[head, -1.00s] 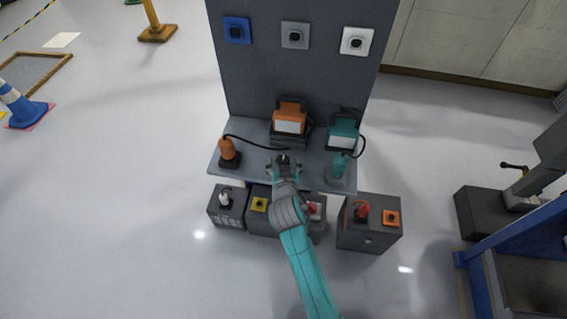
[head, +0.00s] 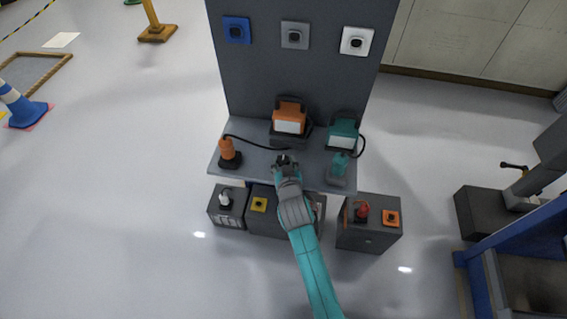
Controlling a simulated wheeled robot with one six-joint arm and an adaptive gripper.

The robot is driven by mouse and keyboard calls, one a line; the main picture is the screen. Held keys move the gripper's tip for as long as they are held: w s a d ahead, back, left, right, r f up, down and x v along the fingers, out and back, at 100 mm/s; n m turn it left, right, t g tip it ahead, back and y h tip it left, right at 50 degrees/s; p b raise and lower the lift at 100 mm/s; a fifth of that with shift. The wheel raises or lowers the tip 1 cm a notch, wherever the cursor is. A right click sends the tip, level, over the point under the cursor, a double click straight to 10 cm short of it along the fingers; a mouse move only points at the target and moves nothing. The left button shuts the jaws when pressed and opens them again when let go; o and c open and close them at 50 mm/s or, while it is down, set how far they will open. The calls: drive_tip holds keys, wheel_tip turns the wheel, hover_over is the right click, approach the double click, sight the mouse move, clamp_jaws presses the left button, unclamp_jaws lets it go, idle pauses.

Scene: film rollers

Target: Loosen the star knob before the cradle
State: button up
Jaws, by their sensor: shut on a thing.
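My gripper (head: 286,161) is at the middle of the grey shelf (head: 262,167), in front of the orange device in its dark cradle (head: 289,141). It is shut on a small dark thing at the spot before the cradle, which I take to be the star knob. The fingers and wrist hide most of the knob, so its shape and turn cannot be made out. The orange device (head: 289,121) with a pale front sits upright in the cradle.
An orange plug (head: 227,149) stands left on the shelf, its black cable running near my gripper. A teal device (head: 342,134) and teal plug (head: 340,165) stand right. Boxes with sockets and a red plug (head: 362,210) stand below. A dark panel (head: 300,75) rises behind.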

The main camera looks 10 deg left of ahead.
drive_tip(key=shift+w+d+n+g+y, duration=0.1)
drive_tip(key=shift+d+n+g+y, duration=0.1)
drive_tip(key=shift+n+g+y, duration=0.45)
drive_tip(key=shift+w+d+n+g+y, duration=0.1)
drive_tip(key=shift+d+n+g+y, duration=0.15)
drive_tip(key=shift+n+y, duration=0.8)
drive_tip(key=shift+w+d+n+g+y, duration=0.1)
drive_tip(key=shift+w+n+g+y, duration=0.05)
drive_tip(key=shift+n+g+y, duration=0.95)
drive_tip(key=shift+n+y, duration=0.4)
drive_tip(key=shift+n, duration=0.2)
drive_tip(key=o, duration=1.1)
drive_tip(key=shift+o, duration=0.2)
drive_tip(key=shift+d, duration=0.1)
drive_tip(key=v, duration=1.2)
